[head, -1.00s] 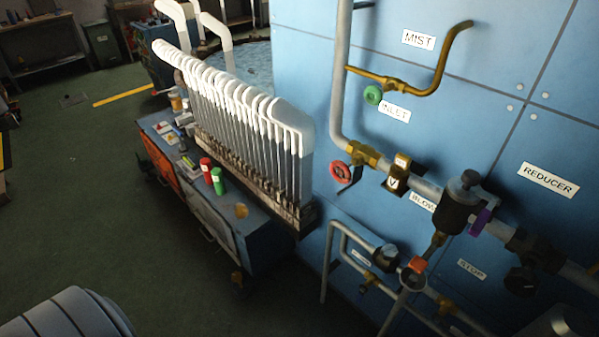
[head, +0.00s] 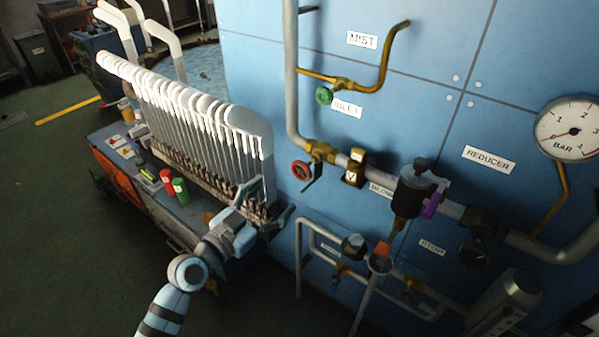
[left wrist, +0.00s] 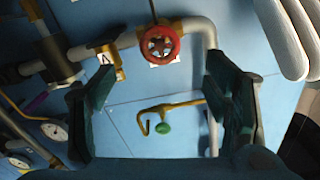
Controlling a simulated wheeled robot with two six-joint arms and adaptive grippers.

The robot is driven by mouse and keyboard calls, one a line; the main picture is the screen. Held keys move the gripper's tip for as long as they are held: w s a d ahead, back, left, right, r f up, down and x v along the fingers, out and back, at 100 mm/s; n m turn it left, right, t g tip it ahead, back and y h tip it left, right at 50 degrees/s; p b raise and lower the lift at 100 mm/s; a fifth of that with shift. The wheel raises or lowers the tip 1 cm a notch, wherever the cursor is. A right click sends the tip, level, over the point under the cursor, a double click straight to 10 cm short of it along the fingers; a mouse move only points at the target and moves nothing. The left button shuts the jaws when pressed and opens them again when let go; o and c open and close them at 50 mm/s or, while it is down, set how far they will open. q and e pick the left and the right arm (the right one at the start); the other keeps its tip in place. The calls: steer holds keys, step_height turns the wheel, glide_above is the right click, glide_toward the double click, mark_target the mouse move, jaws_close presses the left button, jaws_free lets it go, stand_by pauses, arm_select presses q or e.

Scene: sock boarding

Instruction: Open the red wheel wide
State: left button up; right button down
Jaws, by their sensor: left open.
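The red wheel (head: 301,170) is a small round handwheel on a brass valve in the grey pipe, left of the middle of the blue wall panel. It also shows in the left wrist view (left wrist: 160,44), upper middle, with open spokes. My left gripper (head: 268,202) is in the head view, below and left of the wheel and apart from it. Its two dark fingers (left wrist: 160,92) are spread wide and empty in the left wrist view, with the wheel beyond them.
A green wheel (head: 324,95) sits on the brass branch above. A black regulator (head: 409,190), a purple lever (head: 432,206) and a gauge (head: 568,128) lie to the right. White sock boards (head: 190,105) stand in a row close left of the wheel, above a blue cabinet (head: 130,175).

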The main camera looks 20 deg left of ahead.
mark_target(299, 174)
arm_select(q)
steer(key=x, duration=1.1)
steer(key=shift+f, duration=0.1)
steer(key=c, duration=1.2)
steer(key=shift+o, duration=0.2)
steer(key=shift+n, duration=0.3)
